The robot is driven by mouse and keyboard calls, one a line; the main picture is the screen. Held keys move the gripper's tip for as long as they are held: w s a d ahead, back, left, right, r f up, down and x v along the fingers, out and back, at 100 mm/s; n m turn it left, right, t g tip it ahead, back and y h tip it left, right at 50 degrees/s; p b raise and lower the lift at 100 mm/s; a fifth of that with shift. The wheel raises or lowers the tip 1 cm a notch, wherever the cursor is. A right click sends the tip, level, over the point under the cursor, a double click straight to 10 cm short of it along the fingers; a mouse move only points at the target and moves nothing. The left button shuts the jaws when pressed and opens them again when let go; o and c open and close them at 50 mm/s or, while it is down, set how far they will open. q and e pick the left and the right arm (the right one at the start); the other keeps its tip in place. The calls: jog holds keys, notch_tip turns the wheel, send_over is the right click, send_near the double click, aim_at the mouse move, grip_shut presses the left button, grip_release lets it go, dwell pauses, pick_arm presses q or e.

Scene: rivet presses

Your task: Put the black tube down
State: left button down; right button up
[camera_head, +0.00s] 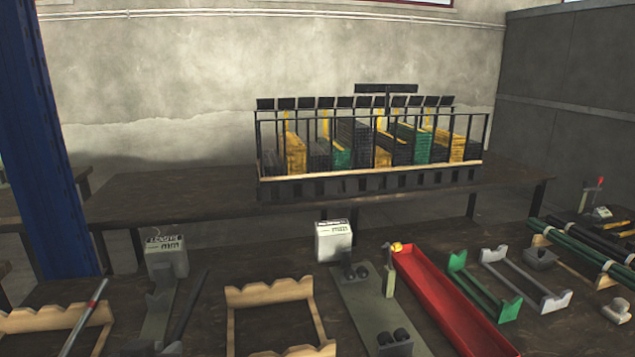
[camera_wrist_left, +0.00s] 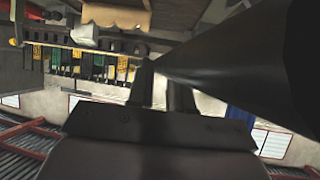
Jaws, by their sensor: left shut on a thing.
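The black tube (camera_head: 192,305) shows in the head view as a dark slanting rod at the lower left, beside a grey-green measuring stand (camera_head: 160,310). My left gripper (camera_head: 165,347) is a dark shape at the bottom edge, mostly cut off. In the left wrist view the black tube (camera_wrist_left: 235,65) is large and close, running from the upper right towards the fingers. My left gripper (camera_wrist_left: 162,88) is shut on it there. I cannot tell whether the tube touches the stand or the table. My right gripper is not in view.
Wooden cradles (camera_head: 270,292) stand either side of the stand, the left one bearing a silver rod (camera_head: 85,317). Further right are a second stand (camera_head: 365,305), a red tray (camera_head: 455,305), green (camera_head: 485,290) and grey (camera_head: 525,280) cradles. A rack (camera_head: 370,178) of coloured pieces stands behind.

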pick_arm(q)
jog(key=s+d, duration=0.2)
jog(key=s, duration=0.3)
jog(key=shift+s+d+r+m+h, duration=0.15)
jog(key=shift+s+d+m+h, duration=0.2)
jog(key=shift+s+m+h, duration=0.05)
